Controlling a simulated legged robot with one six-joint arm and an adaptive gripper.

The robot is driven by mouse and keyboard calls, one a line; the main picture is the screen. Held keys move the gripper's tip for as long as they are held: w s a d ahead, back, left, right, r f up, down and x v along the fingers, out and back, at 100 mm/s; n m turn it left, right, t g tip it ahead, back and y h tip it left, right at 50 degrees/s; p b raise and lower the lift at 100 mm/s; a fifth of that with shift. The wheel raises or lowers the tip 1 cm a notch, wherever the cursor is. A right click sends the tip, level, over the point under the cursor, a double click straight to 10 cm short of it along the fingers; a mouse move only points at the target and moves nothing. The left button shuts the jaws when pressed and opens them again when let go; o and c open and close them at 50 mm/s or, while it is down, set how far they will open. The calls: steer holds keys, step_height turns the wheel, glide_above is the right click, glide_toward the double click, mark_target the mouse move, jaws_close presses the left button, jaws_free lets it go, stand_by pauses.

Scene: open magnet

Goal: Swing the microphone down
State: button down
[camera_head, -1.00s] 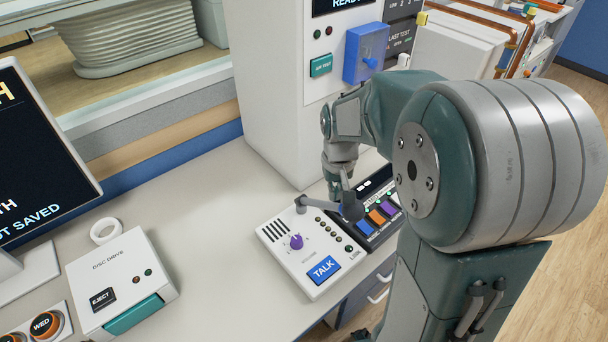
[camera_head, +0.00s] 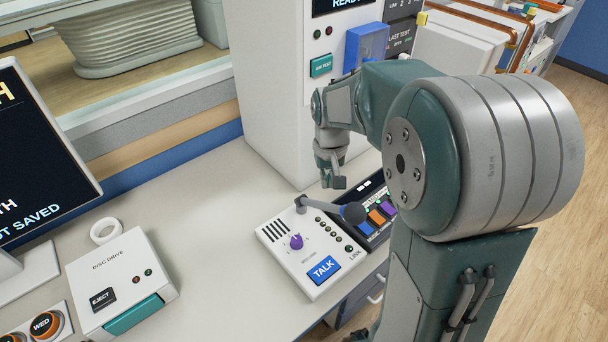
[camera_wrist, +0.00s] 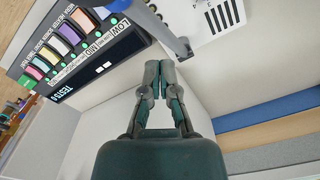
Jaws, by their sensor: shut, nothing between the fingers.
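The microphone (camera_head: 352,213) is a dark round head on a grey arm (camera_head: 322,204) that pivots from the back of the white talk box (camera_head: 306,276). The arm lies low and nearly level, reaching right, with the head by the dark button panel. In the wrist view the grey arm (camera_wrist: 172,38) shows at the top; the head is only partly in view. My gripper (camera_head: 333,183) is just behind and above the microphone arm, apart from it. In the wrist view my gripper (camera_wrist: 157,68) has its fingers together with nothing between them.
A panel with coloured buttons (camera_head: 377,217) sits right of the talk box. A white cabinet (camera_head: 275,100) with a blue switch box (camera_head: 364,44) stands behind. A disc drive (camera_head: 120,277) and a monitor (camera_head: 35,150) are at left.

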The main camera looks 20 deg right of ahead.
step_height(320, 180, up, 8)
steer(key=shift+r, duration=0.2)
stand_by(0.6)
steer(key=shift+s, duration=0.1)
steer(key=s+a+r+t, duration=0.1)
steer(key=s+a+t, duration=0.1)
steer(key=s, duration=0.7)
steer(key=s+a+r+n+t, duration=0.1)
steer(key=s+a+t, duration=0.2)
steer(key=s, duration=0.6)
steer(key=shift+a+r+n+t, duration=0.15)
steer(key=shift+a+n+t, duration=0.05)
steer(key=shift+n+t, duration=0.1)
stand_by(1.1)
